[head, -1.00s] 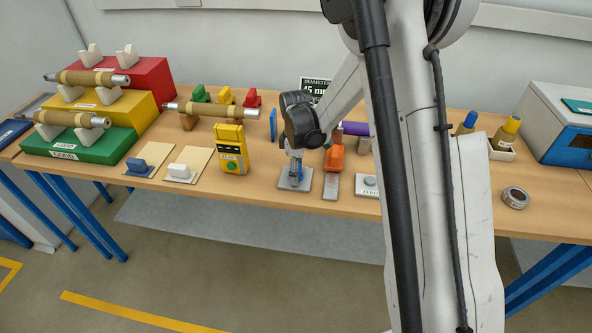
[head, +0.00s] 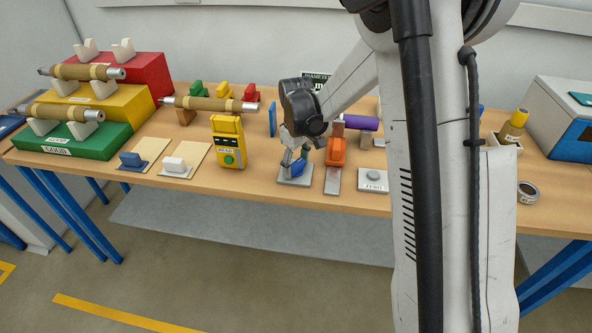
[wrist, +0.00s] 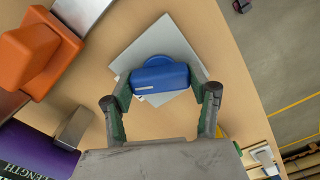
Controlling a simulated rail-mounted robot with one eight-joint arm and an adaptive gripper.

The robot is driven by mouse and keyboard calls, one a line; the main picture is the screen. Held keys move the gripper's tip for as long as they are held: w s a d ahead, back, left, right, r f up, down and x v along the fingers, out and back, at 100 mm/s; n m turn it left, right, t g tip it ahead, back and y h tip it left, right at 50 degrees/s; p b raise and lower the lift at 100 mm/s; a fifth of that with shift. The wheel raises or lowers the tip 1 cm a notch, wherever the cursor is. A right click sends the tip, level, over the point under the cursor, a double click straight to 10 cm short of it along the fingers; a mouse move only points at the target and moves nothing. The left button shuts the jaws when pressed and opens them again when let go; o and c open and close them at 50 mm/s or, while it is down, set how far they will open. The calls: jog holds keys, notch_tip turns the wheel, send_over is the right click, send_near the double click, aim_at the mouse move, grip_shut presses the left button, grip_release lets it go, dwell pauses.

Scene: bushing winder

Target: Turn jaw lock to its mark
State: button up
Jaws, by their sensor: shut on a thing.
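A blue knob (wrist: 160,83) with a white line on its side stands on a square grey plate (wrist: 172,45) on the bench. I take it to be the jaw lock. In the wrist view my gripper (wrist: 161,90) has one finger at each end of the knob's bar and is shut on it. In the head view the gripper (head: 294,163) reaches down at a slant onto the plate (head: 295,180), and only a bit of blue shows past it. I cannot make out a mark on the plate.
A grey ZERO button plate (head: 373,185) is farther right. A yellow meter (head: 229,143) stands to the left.

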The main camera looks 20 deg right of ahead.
aim_at(296, 163)
jog(key=m+b, duration=0.3)
jog(key=m, duration=0.3)
jog(key=shift+f+b, duration=0.1)
jog(key=shift+b, duration=0.3)
jog(key=m+b, duration=0.2)
jog(key=m, duration=0.3)
jog(key=shift+m, duration=0.4)
jog(key=o, duration=1.2)
notch_tip(296, 163, up, 12)
jog(key=shift+r, duration=0.15)
